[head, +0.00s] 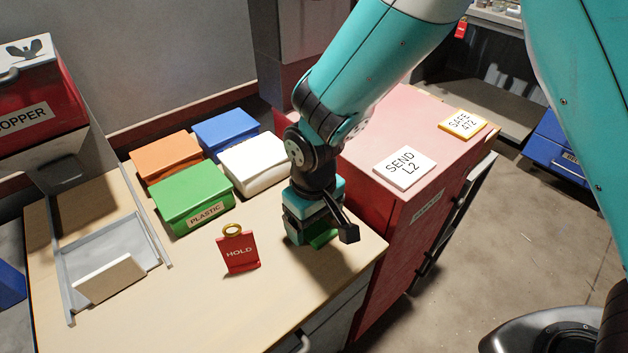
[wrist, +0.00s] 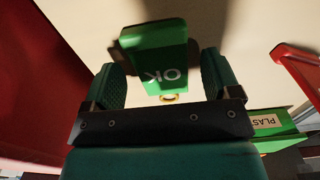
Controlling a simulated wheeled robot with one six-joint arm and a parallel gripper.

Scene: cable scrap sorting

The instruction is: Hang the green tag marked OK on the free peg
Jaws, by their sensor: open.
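The green tag marked OK (wrist: 160,60) stands between the two fingers of my gripper (wrist: 160,80) in the wrist view, with a small brass ring at its lower end there. In the head view only a green part of the tag (head: 322,240) shows, under my gripper (head: 312,232), at the table's right front. My gripper is open around the tag; gaps show on both sides of it. I cannot make out a free peg. A small red tag (head: 461,28) hangs at the far back rack.
A red HOLD tag (head: 240,252) with a brass ring stands to the left on the wooden table (head: 200,310). The green plastic bin (head: 192,196), orange, blue and white bins stand behind.

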